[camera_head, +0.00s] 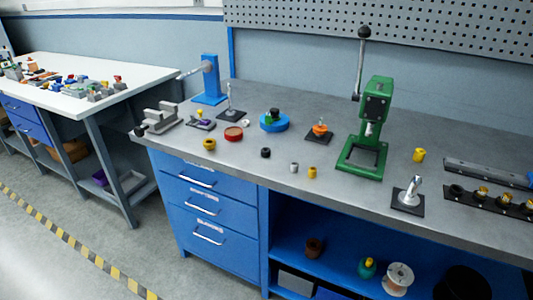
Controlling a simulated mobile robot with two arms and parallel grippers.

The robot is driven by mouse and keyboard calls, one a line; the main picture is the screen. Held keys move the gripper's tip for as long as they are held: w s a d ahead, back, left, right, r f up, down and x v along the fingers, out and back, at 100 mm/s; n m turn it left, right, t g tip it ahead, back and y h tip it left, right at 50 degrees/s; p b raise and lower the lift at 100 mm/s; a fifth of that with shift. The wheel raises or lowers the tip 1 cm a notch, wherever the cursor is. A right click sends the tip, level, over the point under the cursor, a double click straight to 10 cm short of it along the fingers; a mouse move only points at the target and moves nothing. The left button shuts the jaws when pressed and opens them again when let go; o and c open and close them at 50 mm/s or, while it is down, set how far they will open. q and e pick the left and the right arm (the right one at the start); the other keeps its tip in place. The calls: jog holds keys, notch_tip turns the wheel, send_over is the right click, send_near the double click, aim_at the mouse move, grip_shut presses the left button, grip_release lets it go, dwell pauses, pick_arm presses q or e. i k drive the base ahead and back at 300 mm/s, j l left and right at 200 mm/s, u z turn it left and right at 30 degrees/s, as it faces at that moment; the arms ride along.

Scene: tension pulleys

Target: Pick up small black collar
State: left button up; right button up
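A small black collar-like ring (265,153) lies on the grey workbench top (225,168), near its front edge. It stands apart from the things around it. Another dark, round piece (274,112) sits on top of a blue disc (273,123) farther back. From this distance I cannot tell for certain which of the two dark pieces is the collar. Neither of my grippers shows in the head view.
Near the ring are a yellow bushing (209,144), a red round dish (233,134), a grey cylinder (294,168) and a small yellow cylinder (312,172). A green press (369,130) stands to the right, a vise (158,118) to the left. Blue drawers (205,210) lie below.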

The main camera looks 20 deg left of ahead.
aim_at(265, 152)
jog(key=j+z, duration=0.15)
jog(key=z, duration=0.9)
jog(key=j+z, duration=0.25)
jog(key=j, duration=0.15)
jog(key=k+j+z, duration=0.25)
jog(key=j+z, duration=0.25)
jog(key=j, duration=0.25)
jog(key=k+j+z, duration=0.5)
jog(key=j, duration=0.15)
jog(key=i, duration=0.1)
